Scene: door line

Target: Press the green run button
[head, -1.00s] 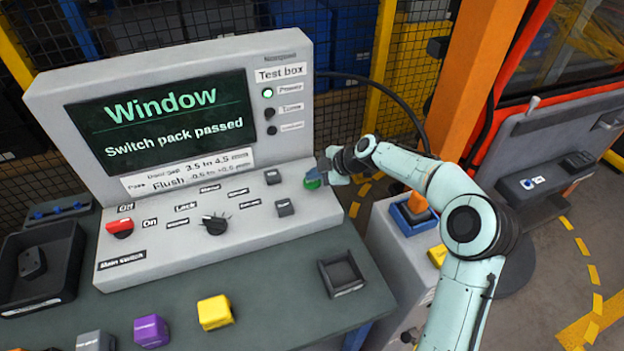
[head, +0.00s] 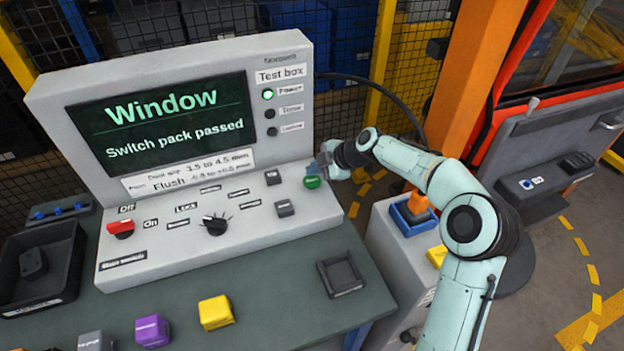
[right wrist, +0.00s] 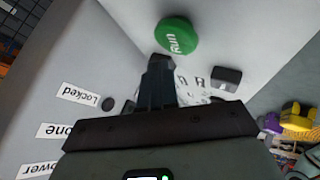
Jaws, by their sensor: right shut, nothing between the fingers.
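The green run button (head: 312,182) sits at the right end of the grey test box's sloped panel. In the right wrist view the same round button (right wrist: 176,36), lettered "Run", shows just beyond my fingertips. My right gripper (head: 325,158) is shut and empty, just above and behind the button in the head view. The shut fingers also show in the right wrist view (right wrist: 160,66). A gap shows between the fingertips and the button there; I cannot tell its depth. My left gripper is not in view.
The test box screen (head: 165,120) reads "Window, Switch pack passed". A red main switch (head: 120,229), a black rotary knob (head: 215,224) and small grey buttons share the panel. An orange post (head: 478,80) stands behind my right arm.

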